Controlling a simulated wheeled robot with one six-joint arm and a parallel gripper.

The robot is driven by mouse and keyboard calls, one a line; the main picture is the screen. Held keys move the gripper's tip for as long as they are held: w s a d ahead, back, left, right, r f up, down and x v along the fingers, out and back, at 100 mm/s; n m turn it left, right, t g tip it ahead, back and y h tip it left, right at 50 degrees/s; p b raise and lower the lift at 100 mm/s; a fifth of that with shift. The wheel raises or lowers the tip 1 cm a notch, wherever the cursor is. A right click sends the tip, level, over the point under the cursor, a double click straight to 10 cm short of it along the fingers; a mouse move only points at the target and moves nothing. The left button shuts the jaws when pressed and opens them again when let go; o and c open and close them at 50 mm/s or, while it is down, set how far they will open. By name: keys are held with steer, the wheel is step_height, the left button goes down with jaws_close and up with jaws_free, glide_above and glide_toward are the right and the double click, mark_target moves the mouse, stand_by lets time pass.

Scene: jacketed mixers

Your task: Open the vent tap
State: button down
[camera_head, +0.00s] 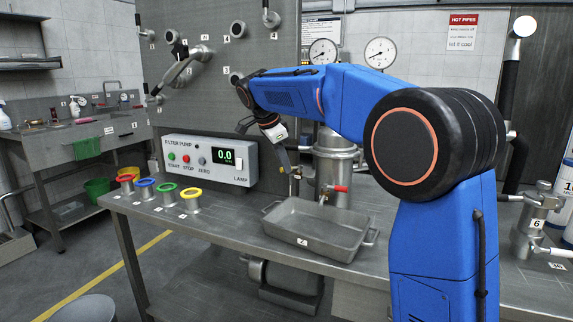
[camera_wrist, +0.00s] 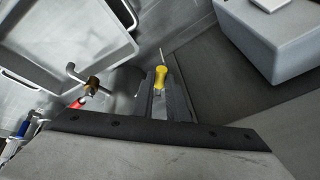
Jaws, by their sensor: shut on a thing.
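My gripper (camera_wrist: 160,90) is shut on a yellow-handled thing (camera_wrist: 160,76) with a thin metal shaft, which looks like a screwdriver. In the head view my gripper (camera_head: 284,160) points down above the bench, behind the tray, and what it holds is too small to make out. A small metal tap with a brass collar (camera_wrist: 93,85) stands to the left of my jaws in the wrist view, apart from them. Beside it is a red handle (camera_wrist: 79,102), also seen in the head view (camera_head: 337,188) by a steel vessel (camera_head: 335,165). No readable label shows which tap is the vent tap.
A metal tray (camera_head: 318,235) sits on the bench in front of my gripper. A filter pump box (camera_head: 210,160) stands to the left, with several coloured rings (camera_head: 190,193) before it. Gauges (camera_head: 380,52) and a hot pipes sign (camera_head: 463,32) are behind.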

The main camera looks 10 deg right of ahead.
steer(key=shift+w+a+m+g, duration=0.1)
steer(key=shift+w+m+g, duration=0.35)
steer(key=shift+m, duration=0.45)
steer(key=c, duration=1.7)
jaws_free()
steer(key=shift+c, duration=0.2)
